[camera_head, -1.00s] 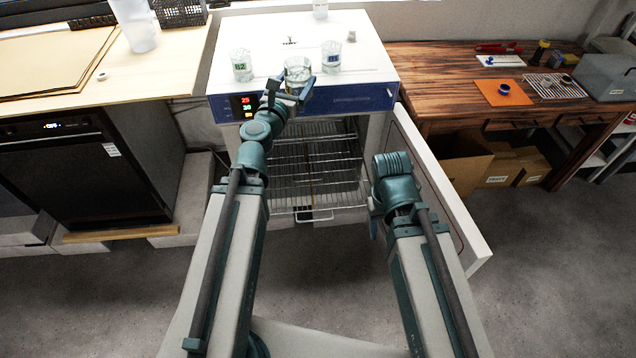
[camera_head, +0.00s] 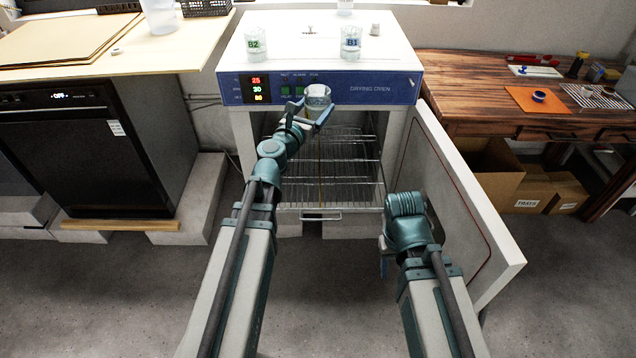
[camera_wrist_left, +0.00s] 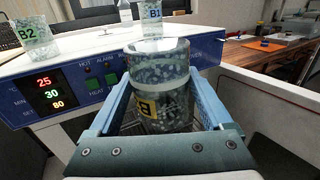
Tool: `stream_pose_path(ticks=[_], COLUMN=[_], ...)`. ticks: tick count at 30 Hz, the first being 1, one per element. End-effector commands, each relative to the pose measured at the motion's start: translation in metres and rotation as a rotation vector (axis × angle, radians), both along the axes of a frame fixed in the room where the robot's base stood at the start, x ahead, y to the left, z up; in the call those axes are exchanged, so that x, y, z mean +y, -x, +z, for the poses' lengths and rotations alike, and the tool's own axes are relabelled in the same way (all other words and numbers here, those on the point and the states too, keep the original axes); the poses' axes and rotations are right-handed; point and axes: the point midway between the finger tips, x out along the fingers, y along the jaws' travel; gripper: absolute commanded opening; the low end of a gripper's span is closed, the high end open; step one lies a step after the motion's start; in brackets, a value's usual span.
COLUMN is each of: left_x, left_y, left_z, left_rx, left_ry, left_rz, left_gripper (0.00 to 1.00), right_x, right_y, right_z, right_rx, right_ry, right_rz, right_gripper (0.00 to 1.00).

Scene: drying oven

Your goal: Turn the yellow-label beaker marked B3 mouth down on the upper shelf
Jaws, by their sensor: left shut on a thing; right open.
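The yellow-label beaker (camera_head: 317,97) is clear glass and sits in my left gripper (camera_head: 309,113), in front of the oven's control panel. In the left wrist view the beaker (camera_wrist_left: 160,75) stands between the two blue fingers, its wide round end up. Its yellow label shows a B; the letter looks turned and the digit is unclear. The drying oven (camera_head: 318,88) is open at the front. Its wire shelves show inside, the upper shelf (camera_head: 350,138) just below and behind the beaker. My right gripper (camera_head: 384,264) is mostly hidden by its arm, low in front of the open door.
Beakers B2 (camera_head: 256,44) and B1 (camera_head: 350,43) stand on the oven's top. The oven door (camera_head: 462,200) is swung open to the right, beside my right arm. A wooden bench (camera_head: 470,90) stands at the right, a black appliance (camera_head: 90,150) at the left.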

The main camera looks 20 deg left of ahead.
Motion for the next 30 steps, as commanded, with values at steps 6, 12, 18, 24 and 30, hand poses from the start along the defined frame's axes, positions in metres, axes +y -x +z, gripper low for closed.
stream_pose_path(ticks=[6, 12, 18, 24, 30], left_x=[0.003, 0.006, 0.008, 0.01, 0.011], left_y=[-0.019, -0.035, -0.049, -0.061, -0.067], left_z=[-0.085, -0.145, -0.205, -0.25, -0.272], left_rx=[0.0, 0.0, 0.0, 0.0, 0.0], left_ry=[0.0, 0.0, 0.0, 0.001, 0.001], left_rz=[-0.019, -0.038, -0.057, -0.073, -0.082], left_gripper=[0.24, 0.24, 0.24, 0.24, 0.24], right_x=[0.0, 0.0, 0.0, 0.0, 0.0], right_y=[0.0, 0.0, -0.001, -0.001, -0.001], right_z=[-0.085, -0.145, -0.205, -0.25, -0.272], right_rx=[-0.001, -0.002, -0.002, -0.003, -0.003], right_ry=[0.001, 0.0, 0.001, 0.001, 0.002], right_rz=[0.001, 0.002, 0.002, 0.003, 0.003], right_gripper=[0.5, 0.5, 0.5, 0.5, 0.5])
